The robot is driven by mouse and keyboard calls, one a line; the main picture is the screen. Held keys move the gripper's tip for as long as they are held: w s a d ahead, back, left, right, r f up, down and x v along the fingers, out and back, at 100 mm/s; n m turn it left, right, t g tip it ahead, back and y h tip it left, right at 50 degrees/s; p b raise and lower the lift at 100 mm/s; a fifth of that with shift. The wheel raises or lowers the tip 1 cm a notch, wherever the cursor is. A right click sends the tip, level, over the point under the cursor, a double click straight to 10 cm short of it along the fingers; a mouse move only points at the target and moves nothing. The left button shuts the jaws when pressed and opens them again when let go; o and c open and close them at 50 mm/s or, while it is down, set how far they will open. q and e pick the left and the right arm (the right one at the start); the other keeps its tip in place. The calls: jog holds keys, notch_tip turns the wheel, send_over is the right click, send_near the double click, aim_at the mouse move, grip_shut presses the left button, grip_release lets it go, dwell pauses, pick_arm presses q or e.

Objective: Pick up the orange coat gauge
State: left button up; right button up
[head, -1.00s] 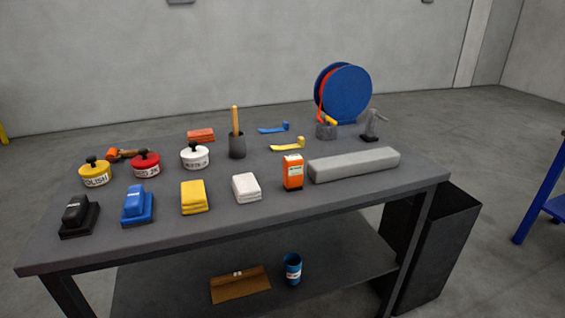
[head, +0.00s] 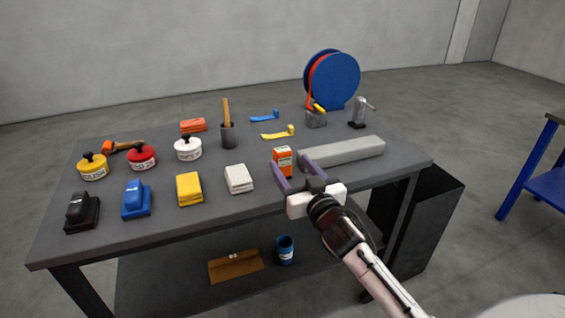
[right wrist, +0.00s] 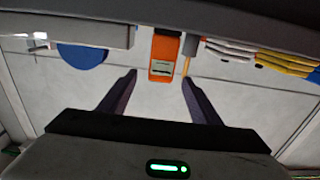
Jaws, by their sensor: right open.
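The orange coat gauge (head: 283,157) is a small upright orange box with a white label, standing near the front edge of the grey table, left of the long grey block. In the right wrist view the gauge (right wrist: 163,60) appears between and beyond the two fingers. My right gripper (head: 291,172) is open and empty, just in front of the gauge, with its fingers pointing towards it. In the head view the fingers partly cover the gauge's lower part. Whether they touch it cannot be told. My left gripper is not in view.
The long grey block (head: 345,152) lies close to the right of the gauge. Behind are blue (head: 264,116) and yellow (head: 279,133) tools and a blue reel (head: 340,80).

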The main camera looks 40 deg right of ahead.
aim_at(285, 158)
jog(key=x, duration=0.6)
jog(key=shift+w+f, duration=0.15)
jog(key=shift+w, duration=0.1)
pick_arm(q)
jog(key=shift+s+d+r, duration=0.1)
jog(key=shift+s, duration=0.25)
pick_arm(e)
jog(key=shift+a, duration=0.1)
jog(key=shift+c, duration=0.2)
jog(key=c, duration=1.2)
